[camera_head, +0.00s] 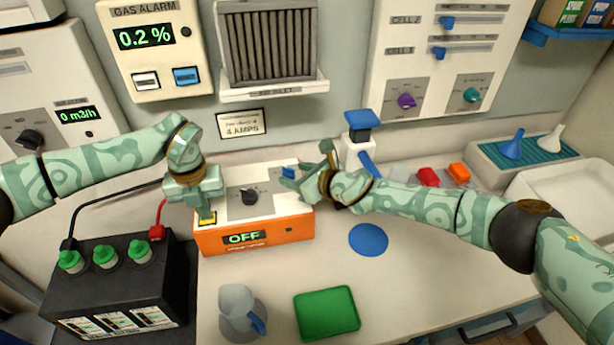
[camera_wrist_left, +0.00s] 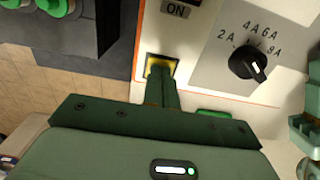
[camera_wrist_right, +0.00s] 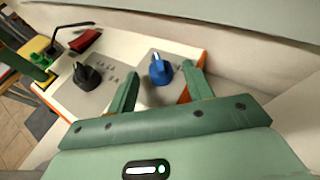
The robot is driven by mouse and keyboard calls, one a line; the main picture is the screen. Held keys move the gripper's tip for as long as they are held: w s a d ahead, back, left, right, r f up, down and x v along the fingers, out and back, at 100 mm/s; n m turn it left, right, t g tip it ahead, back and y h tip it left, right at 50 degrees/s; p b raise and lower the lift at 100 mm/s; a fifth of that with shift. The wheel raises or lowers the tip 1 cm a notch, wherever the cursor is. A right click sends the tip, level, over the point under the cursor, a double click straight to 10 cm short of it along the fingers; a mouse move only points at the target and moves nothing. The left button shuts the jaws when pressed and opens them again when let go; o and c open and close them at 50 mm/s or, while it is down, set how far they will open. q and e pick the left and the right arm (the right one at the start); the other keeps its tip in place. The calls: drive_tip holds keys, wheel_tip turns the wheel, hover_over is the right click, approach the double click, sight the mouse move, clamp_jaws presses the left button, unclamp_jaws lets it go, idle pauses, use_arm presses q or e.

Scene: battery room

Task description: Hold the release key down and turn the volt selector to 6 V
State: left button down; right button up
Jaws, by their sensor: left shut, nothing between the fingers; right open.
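The orange-and-white charger (camera_head: 277,230) stands on the bench, its display reading OFF. The yellow key (camera_head: 208,222), seemingly the release key, is at its front left. My left gripper (camera_head: 206,212) is shut and points down onto this key; in the left wrist view its fingertips (camera_wrist_left: 161,70) cover part of the yellow key (camera_wrist_left: 154,62) and appear to touch it. The blue knob (camera_wrist_right: 160,70), seemingly the volt selector, stands between the fingers of my open right gripper (camera_wrist_right: 161,76), with gaps visible. In the head view the blue knob (camera_head: 288,172) is partly hidden; its setting is unreadable.
A black amps knob (camera_wrist_left: 248,65) sits between the two grippers on the charger. A black battery (camera_head: 120,285) with green caps stands left. A jug (camera_head: 236,305), green tray (camera_head: 327,312) and blue disc (camera_head: 368,239) lie in front. A blue-topped bottle (camera_head: 361,122) stands behind my right arm.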

drive_tip(key=v, duration=0.5)
drive_tip(key=shift+s+d+r, duration=0.1)
drive_tip(key=shift+s+d, duration=0.05)
wheel_tip(320, 180, up, 10)
idle(0.5)
use_arm(q)
wheel_tip(320, 180, up, 5)
drive_tip(key=p, duration=0.4)
drive_tip(key=shift+r, duration=0.1)
use_arm(e)
wheel_tip(320, 180, up, 5)
drive_tip(key=shift+s+r, duration=0.1)
